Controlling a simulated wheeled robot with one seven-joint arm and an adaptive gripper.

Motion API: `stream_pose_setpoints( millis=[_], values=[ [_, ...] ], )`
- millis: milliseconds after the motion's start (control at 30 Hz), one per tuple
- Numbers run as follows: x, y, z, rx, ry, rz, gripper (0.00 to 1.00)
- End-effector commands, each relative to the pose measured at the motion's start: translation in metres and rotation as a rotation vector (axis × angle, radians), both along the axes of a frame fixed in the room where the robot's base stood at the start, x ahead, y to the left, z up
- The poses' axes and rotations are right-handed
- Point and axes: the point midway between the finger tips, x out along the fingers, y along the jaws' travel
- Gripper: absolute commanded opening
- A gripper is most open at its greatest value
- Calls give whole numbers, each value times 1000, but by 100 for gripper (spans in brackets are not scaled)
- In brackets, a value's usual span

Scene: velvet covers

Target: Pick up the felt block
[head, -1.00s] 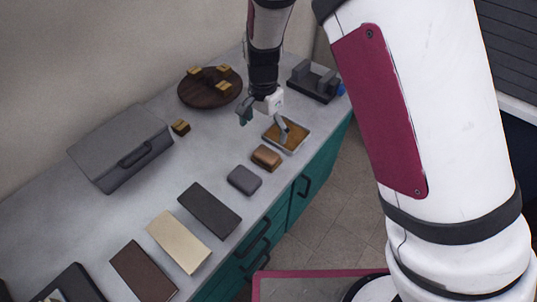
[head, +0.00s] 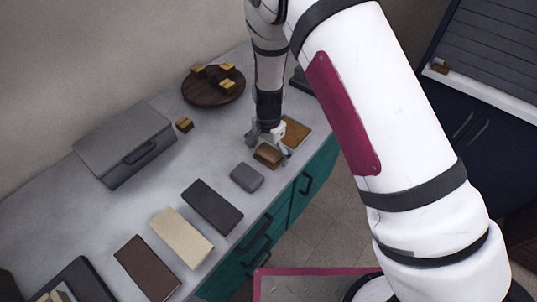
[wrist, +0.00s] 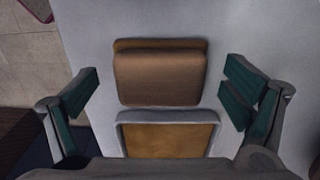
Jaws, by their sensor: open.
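The felt block appears to be the small brown block (head: 267,156) with a soft-looking brown upper part and a tan lower edge. It lies on the grey counter between the grey block and the shallow tray. In the wrist view the brown block (wrist: 158,78) sits upper middle, between the two fingers. My gripper (wrist: 161,90) is open above it, with a gap on both sides. In the head view my gripper (head: 268,146) hides part of the block. Its height above the block is hard to tell.
A shallow tray (wrist: 213,130) with a brown floor is close beside the block. A grey block (head: 247,177) lies on its other side. Flat dark, cream and brown pieces lie further along the counter (head: 80,205). A grey case (head: 125,140) and a round wooden board (head: 212,92) stand behind.

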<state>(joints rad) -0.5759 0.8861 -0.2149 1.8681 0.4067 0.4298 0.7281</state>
Motion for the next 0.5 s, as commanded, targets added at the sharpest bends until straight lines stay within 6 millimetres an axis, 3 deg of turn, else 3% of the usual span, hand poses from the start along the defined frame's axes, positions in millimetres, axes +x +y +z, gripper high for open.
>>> stream_pose_setpoints(
  millis=[133, 400, 500],
  values=[
    [0, 0, 0, 0, 0, 0, 92],
    [0, 0, 0, 0, 0, 0, 34],
    [-1, 0, -1, 0, 1, 0, 34]
  ],
)
